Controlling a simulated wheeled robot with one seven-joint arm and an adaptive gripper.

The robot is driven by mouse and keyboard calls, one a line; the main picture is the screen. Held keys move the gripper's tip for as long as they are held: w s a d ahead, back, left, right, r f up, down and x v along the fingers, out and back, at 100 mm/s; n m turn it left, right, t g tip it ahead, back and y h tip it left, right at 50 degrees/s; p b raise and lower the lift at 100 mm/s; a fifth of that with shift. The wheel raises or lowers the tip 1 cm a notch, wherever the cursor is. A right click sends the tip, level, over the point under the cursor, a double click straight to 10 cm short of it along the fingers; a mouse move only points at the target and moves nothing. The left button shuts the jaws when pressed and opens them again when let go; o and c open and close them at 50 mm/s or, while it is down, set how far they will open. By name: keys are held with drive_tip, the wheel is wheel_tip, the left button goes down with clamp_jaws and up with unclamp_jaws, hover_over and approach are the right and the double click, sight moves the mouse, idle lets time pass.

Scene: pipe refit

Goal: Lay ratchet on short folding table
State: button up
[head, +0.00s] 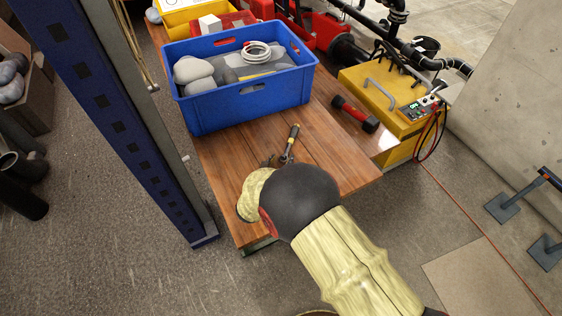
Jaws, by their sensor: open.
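The ratchet (291,141), with a black and yellow handle and a metal shaft, appears to lie on the wooden top of the short folding table (335,165). Its handle points away from me and its near end is close to my gripper. My gripper (271,160) is low over the table, just left of the ratchet's near end. Only a small dark part of it shows and my own wrist hides the rest. It is open. I cannot tell whether a finger touches the ratchet.
A blue crate (235,111) with grey stones and a white coil stands on the table behind the ratchet. A red and black dumbbell (355,114) lies to the right, near a yellow machine (385,92). A blue upright post (112,110) stands left. The table's right front is clear.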

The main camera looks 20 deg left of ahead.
drive_tip(key=shift+r, duration=0.25)
drive_tip(key=p+v, duration=0.3)
drive_tip(key=v, duration=0.9)
drive_tip(key=shift+f, duration=0.1)
